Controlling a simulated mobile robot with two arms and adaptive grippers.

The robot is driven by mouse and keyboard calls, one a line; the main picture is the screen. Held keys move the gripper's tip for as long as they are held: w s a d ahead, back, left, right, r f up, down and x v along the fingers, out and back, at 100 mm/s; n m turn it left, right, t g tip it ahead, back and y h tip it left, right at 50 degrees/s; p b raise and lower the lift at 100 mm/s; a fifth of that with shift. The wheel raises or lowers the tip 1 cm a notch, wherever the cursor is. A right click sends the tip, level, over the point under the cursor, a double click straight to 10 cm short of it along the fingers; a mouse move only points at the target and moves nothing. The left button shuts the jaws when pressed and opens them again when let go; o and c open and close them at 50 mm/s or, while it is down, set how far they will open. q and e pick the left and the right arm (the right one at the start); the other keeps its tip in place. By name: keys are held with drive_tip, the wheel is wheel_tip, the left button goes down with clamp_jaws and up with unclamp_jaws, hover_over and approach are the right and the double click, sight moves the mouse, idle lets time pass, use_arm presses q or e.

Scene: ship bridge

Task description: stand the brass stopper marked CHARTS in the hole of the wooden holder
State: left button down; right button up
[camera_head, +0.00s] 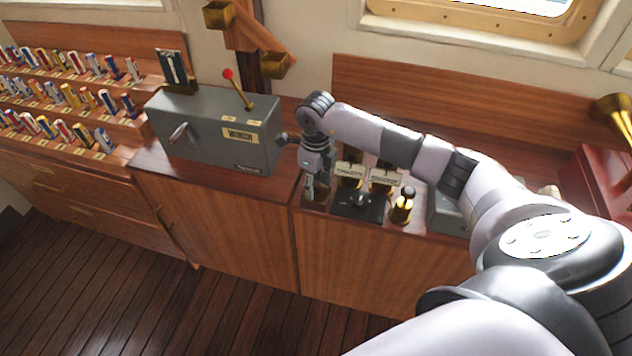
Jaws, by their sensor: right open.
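My right gripper (316,188) points down over the front edge of the counter, left of a black control box. It is open. A small dark wooden block (315,201), which looks like the holder, is right below the fingers and partly covered by them; its hole cannot be made out. A brass piece with a dark top (402,208) stands upright on the counter, right of the black box and apart from my gripper. It may be the stopper, but no CHARTS marking can be read on it. My left gripper is not in view.
The black control box (352,211) with a knob and two labelled plates behind it stands close to my right gripper. A grey box (210,135) with a red-knobbed lever is on the left. My right arm covers much of the right counter. Racks of flags (70,95) stand far left.

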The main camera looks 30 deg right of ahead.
wheel_tip(320, 180, up, 12)
idle(0.5)
idle(0.3)
